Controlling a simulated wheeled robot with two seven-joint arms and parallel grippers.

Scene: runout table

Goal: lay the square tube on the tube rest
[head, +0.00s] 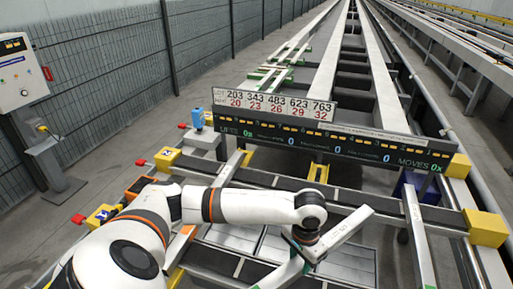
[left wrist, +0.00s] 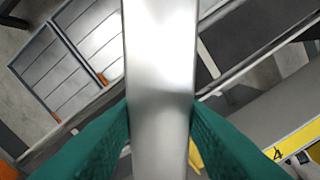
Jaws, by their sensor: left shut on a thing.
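The square tube (head: 345,234) is a pale, straight-sided bar held at a slant in the lower middle of the head view. My left gripper (head: 303,252) is shut on it, and the wrist hides part of the grip. In the left wrist view the tube (left wrist: 160,70) runs up the middle as a shiny silver bar, with a green finger on each side. A yellow forked bracket (head: 318,172) stands behind the gripper; I cannot tell whether it is the tube rest. My right gripper is not in view.
A dark display board (head: 330,146) with a number sign (head: 275,104) spans the table behind the arm. Yellow blocks (head: 486,228) sit at the frame's right end. A pale bar (head: 418,238) crosses the rails at right. Grey panels (head: 348,262) lie below the arm.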

